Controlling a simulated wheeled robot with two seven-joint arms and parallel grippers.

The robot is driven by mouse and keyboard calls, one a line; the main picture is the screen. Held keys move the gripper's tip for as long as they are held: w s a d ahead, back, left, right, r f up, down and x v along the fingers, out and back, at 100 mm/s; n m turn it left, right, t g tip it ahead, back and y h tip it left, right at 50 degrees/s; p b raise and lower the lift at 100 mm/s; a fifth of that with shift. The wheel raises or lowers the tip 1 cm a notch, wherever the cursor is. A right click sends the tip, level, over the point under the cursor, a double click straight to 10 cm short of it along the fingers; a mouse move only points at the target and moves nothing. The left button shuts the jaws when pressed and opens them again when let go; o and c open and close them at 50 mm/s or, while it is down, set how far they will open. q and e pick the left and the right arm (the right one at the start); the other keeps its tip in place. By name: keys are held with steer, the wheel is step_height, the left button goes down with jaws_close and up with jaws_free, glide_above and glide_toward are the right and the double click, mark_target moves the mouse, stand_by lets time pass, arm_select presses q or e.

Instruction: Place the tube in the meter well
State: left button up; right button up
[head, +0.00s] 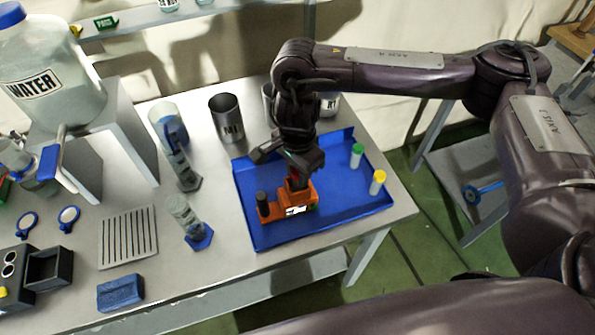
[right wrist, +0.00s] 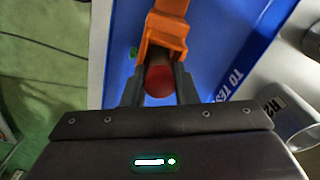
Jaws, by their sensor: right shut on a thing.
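The orange meter (head: 273,213) sits on the blue tray (head: 345,205), with a small lit display and a dark round post at its left end. My right gripper (head: 298,180) is right above the meter's right part, pointing down. In the right wrist view, the gripper (right wrist: 158,80) is shut on the red-capped tube (right wrist: 158,84). The orange meter (right wrist: 165,40) shows directly behind the cap. The tube's body is hidden, so I cannot tell how deep it is in the well. My left gripper is out of view.
A green-capped tube (head: 357,155) and a yellow-capped tube (head: 377,182) stand at the tray's right side. Metal beakers (head: 227,118) stand behind the tray. Glass cylinders (head: 185,215) stand to its left. The tray's right part is mostly clear.

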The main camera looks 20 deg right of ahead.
steer(key=shift+w+f, duration=0.1)
steer(key=shift+f, duration=0.4)
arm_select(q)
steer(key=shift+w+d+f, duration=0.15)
arm_select(e)
steer(key=o, duration=1)
steer(key=shift+r, duration=0.7)
arm_select(q)
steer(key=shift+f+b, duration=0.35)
steer(key=shift+b, duration=0.15)
arm_select(e)
step_height(320, 180, up, 11)
